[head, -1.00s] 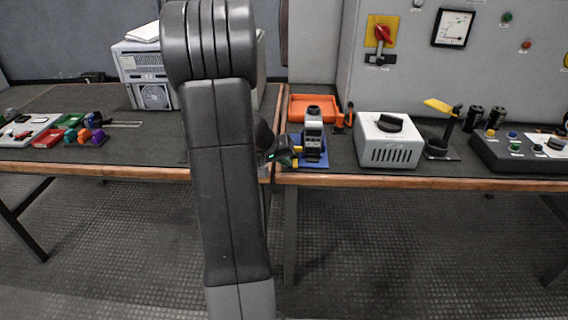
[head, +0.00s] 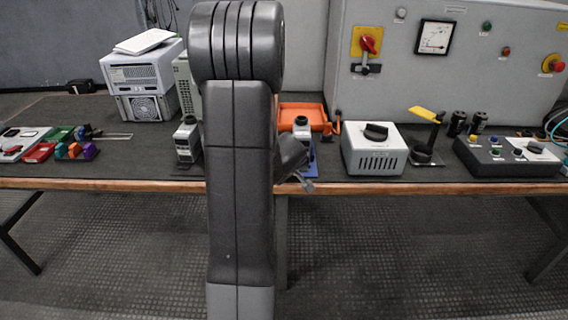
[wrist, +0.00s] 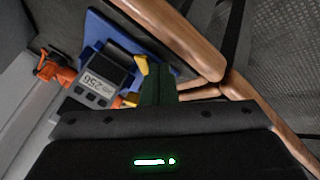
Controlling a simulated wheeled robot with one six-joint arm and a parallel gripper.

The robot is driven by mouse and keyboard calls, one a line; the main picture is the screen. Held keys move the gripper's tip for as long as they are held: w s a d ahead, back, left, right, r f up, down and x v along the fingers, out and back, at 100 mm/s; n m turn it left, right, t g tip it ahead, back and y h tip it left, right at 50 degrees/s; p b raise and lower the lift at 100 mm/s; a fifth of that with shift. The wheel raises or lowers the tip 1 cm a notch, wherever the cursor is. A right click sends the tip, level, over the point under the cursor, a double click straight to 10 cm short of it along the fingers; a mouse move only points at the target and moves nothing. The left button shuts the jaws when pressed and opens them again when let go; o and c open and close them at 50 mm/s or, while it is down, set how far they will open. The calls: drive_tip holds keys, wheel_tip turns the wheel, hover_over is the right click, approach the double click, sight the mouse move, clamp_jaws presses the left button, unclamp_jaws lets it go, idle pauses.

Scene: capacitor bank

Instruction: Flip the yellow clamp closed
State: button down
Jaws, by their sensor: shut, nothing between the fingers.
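The yellow clamp has a yellow lever (head: 426,114) on a black upright and base (head: 422,157). It stands on the bench in the right part of the head view. The lever sticks up and out to the left, raised well above the base. My gripper (head: 306,183) is low at the bench's front edge, well left of the clamp and apart from it. The clamp does not show in the wrist view.
A white box with a black knob (head: 374,149) stands just left of the clamp. Black cylinders (head: 456,123) and a button panel (head: 508,156) are on its right. A grey meter (wrist: 96,83) and an orange tool (wrist: 52,70) lie near my gripper. Free floor lies before the bench.

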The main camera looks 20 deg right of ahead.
drive_tip(key=shift+w+d+r+n+y+p, duration=0.15)
drive_tip(key=shift+d+n+y+p, duration=0.45)
drive_tip(key=shift+p, duration=1.4)
drive_tip(key=shift+s+d+r+n+y+p, duration=0.15)
drive_tip(key=shift+n+y+p, duration=0.25)
drive_tip(key=shift+n+p, duration=1.1)
drive_tip(key=shift+w+d+r+n+y+p, duration=0.15)
drive_tip(key=shift+d+y+p, duration=0.3)
drive_tip(key=shift+p, duration=2.1)
drive_tip(key=shift+d+f+n+y+p, duration=0.1)
drive_tip(key=shift+f+n+y+p, duration=0.2)
drive_tip(key=shift+p, duration=0.45)
drive_tip(key=shift+w+d+f, duration=0.1)
drive_tip(key=shift+w+d+p, duration=0.1)
drive_tip(key=shift+d+p, duration=0.05)
drive_tip(key=shift+p, duration=0.15)
drive_tip(key=shift+f, duration=0.1)
